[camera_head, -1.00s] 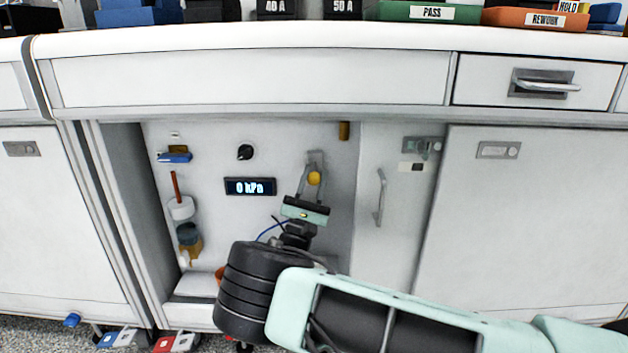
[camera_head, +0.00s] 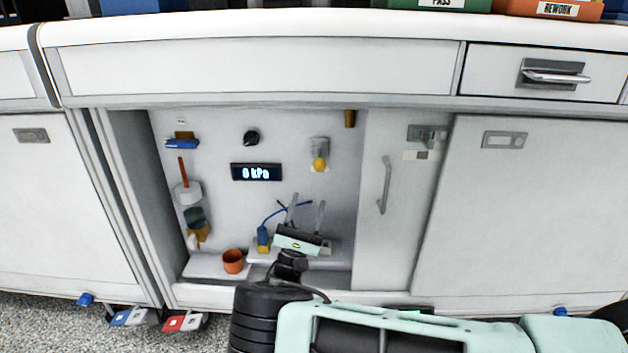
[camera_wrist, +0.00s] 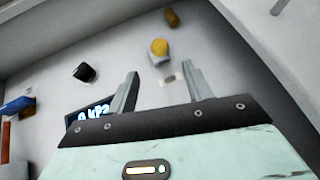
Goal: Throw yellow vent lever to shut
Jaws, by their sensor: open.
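The yellow vent lever shows as a round yellow knob (camera_head: 320,165) at the lower end of a grey mount (camera_head: 319,147) on the back wall of the open cabinet bay. The knob hangs low on the mount. It also shows in the wrist view (camera_wrist: 159,47), beyond and just above the gap between my fingertips. My gripper (camera_head: 306,204) is open and empty, below the knob and apart from it. Both fingers show in the wrist view (camera_wrist: 162,76) with nothing between them.
A lit kPa display (camera_head: 256,172) and a black knob (camera_head: 251,138) are left of the lever. An orange pot (camera_head: 233,261) stands on the bay's floor. A brown block (camera_head: 350,118) hangs above right. A panel with a vertical handle (camera_head: 384,185) borders the bay's right.

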